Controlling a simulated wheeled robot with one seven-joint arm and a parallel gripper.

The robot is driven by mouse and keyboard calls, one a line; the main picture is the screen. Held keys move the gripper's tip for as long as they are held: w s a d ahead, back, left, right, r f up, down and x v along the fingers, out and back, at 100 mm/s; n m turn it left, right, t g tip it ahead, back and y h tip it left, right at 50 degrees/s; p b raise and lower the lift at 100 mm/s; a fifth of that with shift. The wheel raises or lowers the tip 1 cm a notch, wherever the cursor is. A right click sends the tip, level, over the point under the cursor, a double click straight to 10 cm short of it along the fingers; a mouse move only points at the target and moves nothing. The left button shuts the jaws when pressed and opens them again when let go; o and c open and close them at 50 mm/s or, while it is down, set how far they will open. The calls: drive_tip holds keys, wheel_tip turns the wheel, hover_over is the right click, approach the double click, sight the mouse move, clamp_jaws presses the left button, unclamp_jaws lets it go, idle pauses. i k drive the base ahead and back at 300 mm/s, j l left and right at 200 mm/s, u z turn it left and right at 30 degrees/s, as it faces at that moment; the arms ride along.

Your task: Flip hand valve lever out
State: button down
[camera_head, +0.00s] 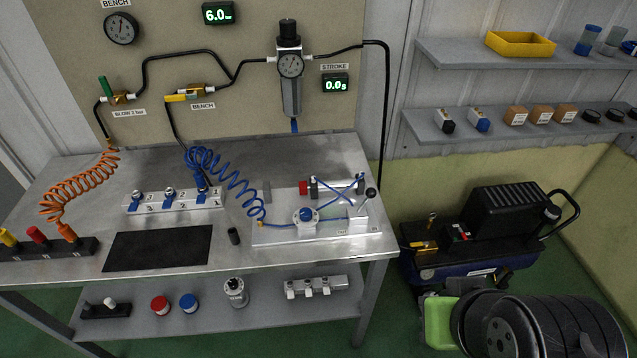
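The hand valve (358,222) is a small pale block at the right end of a white plate (290,237) on the bench. Its lever (365,200) is a thin rod with a black ball knob, tilted up and to the right. Blue tubes run from the plate's other fittings, among them a round blue-and-white part (305,215). I cannot make out my gripper's fingers in this view. Dark ribbed and green parts at the bottom right seem to be my arm, apart from the lever.
A coiled blue hose (235,180) reaches the plate's left side. A black pipe (384,120) drops behind the bench's right edge. A compressor (480,240) stands on the floor to the right. Shelves (520,125) hang above it. A small black cylinder (234,236) stands left of the plate.

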sight(370, 192)
drive_tip(key=i+l+u, duration=0.15)
drive_tip(key=u, duration=0.25)
drive_tip(key=l+u, duration=0.25)
drive_tip(key=u, duration=0.15)
drive_tip(key=i+l+u, duration=0.1)
drive_tip(key=l+u, duration=0.2)
drive_tip(key=u, duration=0.15)
drive_tip(key=l+u, duration=0.25)
drive_tip(key=u, duration=0.15)
drive_tip(key=l+u, duration=0.4)
drive_tip(key=j, duration=0.1)
